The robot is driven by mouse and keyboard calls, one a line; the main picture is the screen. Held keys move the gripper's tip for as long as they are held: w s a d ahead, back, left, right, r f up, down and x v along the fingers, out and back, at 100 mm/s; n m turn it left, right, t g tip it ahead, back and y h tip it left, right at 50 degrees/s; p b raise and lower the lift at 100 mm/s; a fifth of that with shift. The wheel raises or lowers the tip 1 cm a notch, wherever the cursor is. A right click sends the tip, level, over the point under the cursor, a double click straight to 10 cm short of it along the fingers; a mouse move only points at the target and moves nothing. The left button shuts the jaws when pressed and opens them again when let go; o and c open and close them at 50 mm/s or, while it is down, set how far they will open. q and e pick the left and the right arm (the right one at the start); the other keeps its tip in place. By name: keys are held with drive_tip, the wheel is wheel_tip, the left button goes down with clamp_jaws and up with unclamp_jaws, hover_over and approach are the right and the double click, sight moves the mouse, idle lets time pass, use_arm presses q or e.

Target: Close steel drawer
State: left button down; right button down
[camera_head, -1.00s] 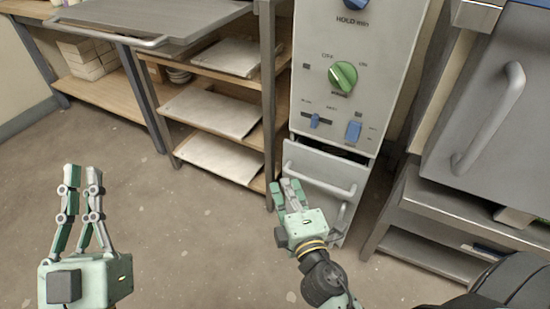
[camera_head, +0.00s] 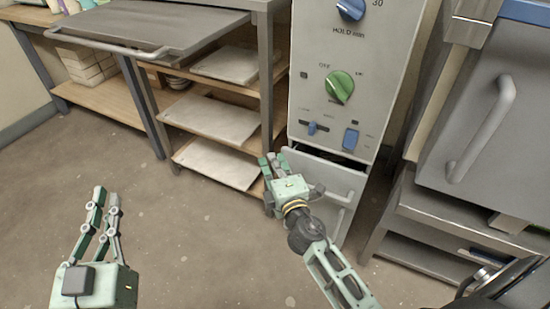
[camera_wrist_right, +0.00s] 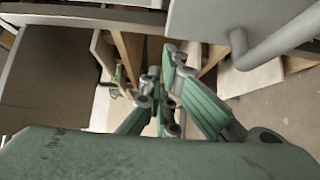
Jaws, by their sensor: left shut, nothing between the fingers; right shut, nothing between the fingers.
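The steel drawer (camera_head: 340,179) is the grey front below the control panel. It stands partly pulled out, with a dark gap along its top edge. In the right wrist view, a grey panel with a bar handle (camera_wrist_right: 275,40) shows at the upper right of my right gripper (camera_wrist_right: 165,65). My left gripper (camera_head: 107,193) is shut and empty over the floor at lower left.
The control panel (camera_head: 335,85) with knobs rises above the drawer. A shelf rack (camera_head: 271,90) with pale boards stands left of it. A steel tray-like top with a handle (camera_head: 125,48) juts out at upper left. A steel oven-like box (camera_head: 475,60) stands right. The middle floor is clear.

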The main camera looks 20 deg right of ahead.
sight(283, 148)
drive_tip(key=shift+w+d, duration=0.35)
drive_tip(key=shift+d, duration=0.05)
drive_tip(key=w+d, duration=0.1)
drive_tip(key=d, duration=0.1)
drive_tip(key=w+d, duration=0.1)
drive_tip(key=w, duration=0.1)
drive_tip(key=shift+d+r, duration=0.15)
drive_tip(key=shift+d, duration=0.2)
